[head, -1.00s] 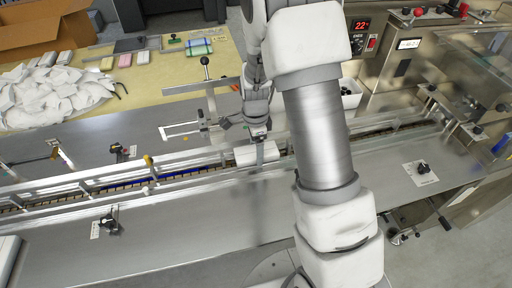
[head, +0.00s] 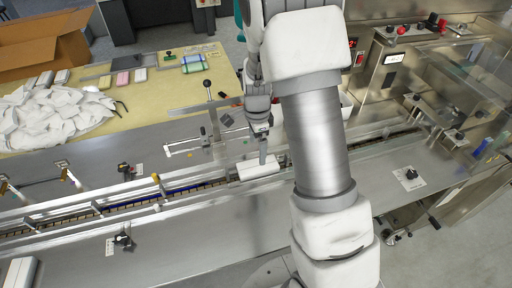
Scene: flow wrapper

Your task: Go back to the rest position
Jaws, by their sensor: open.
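My gripper (head: 262,152) hangs over the conveyor channel near the middle of the head view, its fingers pointing down. A white block-like pack (head: 259,169) lies in the channel (head: 128,197) right by the fingertips. The fingers overlap the pack in this view, so I cannot tell whether they touch it. The gap between the fingers is hard to see from here. My arm covers part of the channel to the right of the pack.
A heap of white packs (head: 50,117) lies on the yellow table (head: 150,97) at the back left, with a cardboard box (head: 45,42) behind. The steel wrapper machine (head: 400,75) stands at the right. Rails and knobs (head: 122,240) flank the channel. The front steel deck (head: 190,235) is mostly clear.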

